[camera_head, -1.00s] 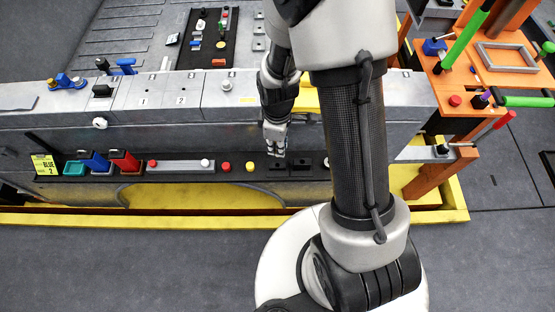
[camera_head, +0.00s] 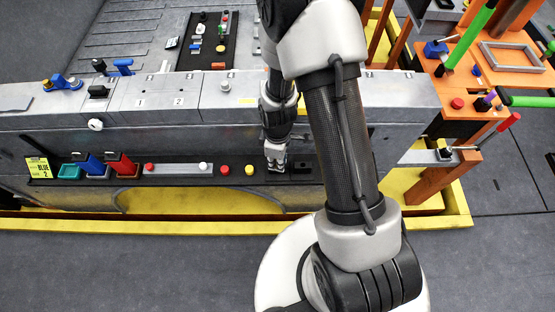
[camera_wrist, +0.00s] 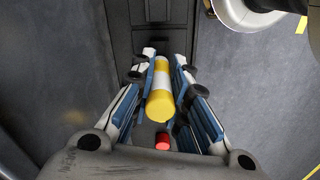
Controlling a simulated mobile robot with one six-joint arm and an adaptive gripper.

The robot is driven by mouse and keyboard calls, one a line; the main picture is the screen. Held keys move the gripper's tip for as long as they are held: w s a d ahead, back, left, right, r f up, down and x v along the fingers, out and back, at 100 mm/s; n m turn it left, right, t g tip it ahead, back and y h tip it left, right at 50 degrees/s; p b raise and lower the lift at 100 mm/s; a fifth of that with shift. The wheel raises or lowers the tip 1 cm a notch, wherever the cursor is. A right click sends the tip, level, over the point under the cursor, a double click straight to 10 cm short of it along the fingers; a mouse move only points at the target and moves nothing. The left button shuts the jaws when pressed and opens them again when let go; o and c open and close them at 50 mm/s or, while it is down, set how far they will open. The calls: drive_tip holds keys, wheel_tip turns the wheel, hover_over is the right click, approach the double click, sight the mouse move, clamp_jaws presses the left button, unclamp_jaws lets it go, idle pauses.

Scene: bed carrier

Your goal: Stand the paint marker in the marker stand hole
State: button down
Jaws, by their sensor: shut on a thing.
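My gripper (camera_wrist: 160,92) is shut on the paint marker (camera_wrist: 160,78), a yellow cylinder with a white band, seen between the fingers in the wrist view. In the head view my gripper (camera_head: 276,160) points down, low over the dark ledge (camera_head: 190,173), at a dark block there. The marker cannot be made out in this view. I cannot tell whether the marker is in the stand hole or above it. Another dark block (camera_head: 303,167) sits just to the right.
A red button (camera_head: 225,170) and a yellow button (camera_head: 249,170) are left of my gripper. Red (camera_head: 121,163) and blue (camera_head: 90,163) items stand further left. The grey machine wall (camera_head: 190,125) rises behind the ledge. An orange table (camera_head: 490,75) is at right.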

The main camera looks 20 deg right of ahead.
drive_tip(key=c, duration=1.6)
unclamp_jaws()
drive_tip(key=shift+o, duration=0.2)
wheel_tip(320, 180, up, 24)
drive_tip(key=s+m+t+p, duration=0.1)
drive_tip(key=m+p, duration=0.1)
drive_tip(key=p, duration=0.4)
drive_tip(key=s+r+m+t+b, duration=0.3)
drive_tip(key=s+r+m, duration=0.6)
drive_tip(key=s+r, duration=0.4)
drive_tip(key=shift+s+t, duration=0.3)
drive_tip(key=shift+s, duration=0.2)
